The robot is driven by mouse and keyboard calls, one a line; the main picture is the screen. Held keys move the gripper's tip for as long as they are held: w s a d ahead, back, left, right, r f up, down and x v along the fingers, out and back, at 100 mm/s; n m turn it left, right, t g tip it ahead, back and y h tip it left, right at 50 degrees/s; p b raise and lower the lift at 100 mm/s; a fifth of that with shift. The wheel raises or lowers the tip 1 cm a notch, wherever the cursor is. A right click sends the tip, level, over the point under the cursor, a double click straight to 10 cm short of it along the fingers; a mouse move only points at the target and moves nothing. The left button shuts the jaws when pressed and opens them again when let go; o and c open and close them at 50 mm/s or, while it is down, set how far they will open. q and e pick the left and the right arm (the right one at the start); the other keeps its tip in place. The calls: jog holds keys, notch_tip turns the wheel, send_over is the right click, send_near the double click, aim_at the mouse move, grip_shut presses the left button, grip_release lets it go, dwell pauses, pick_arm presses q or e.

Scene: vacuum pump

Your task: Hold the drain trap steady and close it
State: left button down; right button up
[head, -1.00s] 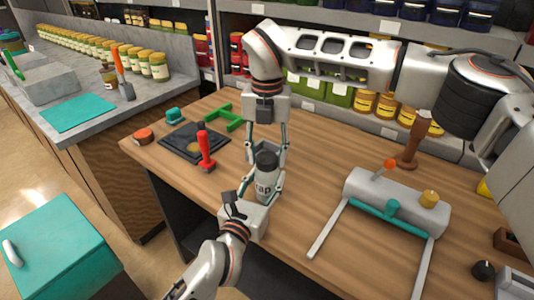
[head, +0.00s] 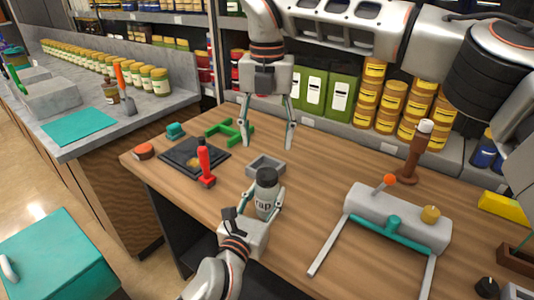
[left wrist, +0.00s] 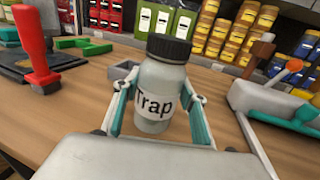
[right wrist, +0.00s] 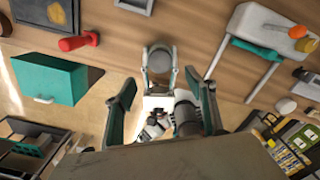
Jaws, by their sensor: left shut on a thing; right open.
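The drain trap (head: 266,200) is a grey-white bottle labelled "Trap" with a dark ribbed cap (head: 266,177) on top. It stands upright on the wooden bench. My left gripper (head: 264,212) is shut around its body from the near side; the left wrist view shows a finger on each side of the trap (left wrist: 157,100). The cap (left wrist: 169,47) sits on the bottle's mouth there. My right gripper (head: 267,143) is open and empty, raised above and behind the trap. The right wrist view looks down on the cap (right wrist: 160,60) beyond the spread fingers.
A small grey tray (head: 265,166) lies just behind the trap. A red-handled tool (head: 205,165) and a dark mat (head: 192,156) are to the left, a green bracket (head: 230,131) behind. A grey cylinder pump with teal bar (head: 398,217) stands to the right.

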notch_tip(320, 180, up, 2)
jog(key=shift+r, duration=0.1)
pick_arm(q)
jog(key=c, duration=1.1)
grip_release()
jog(key=v, duration=1.2)
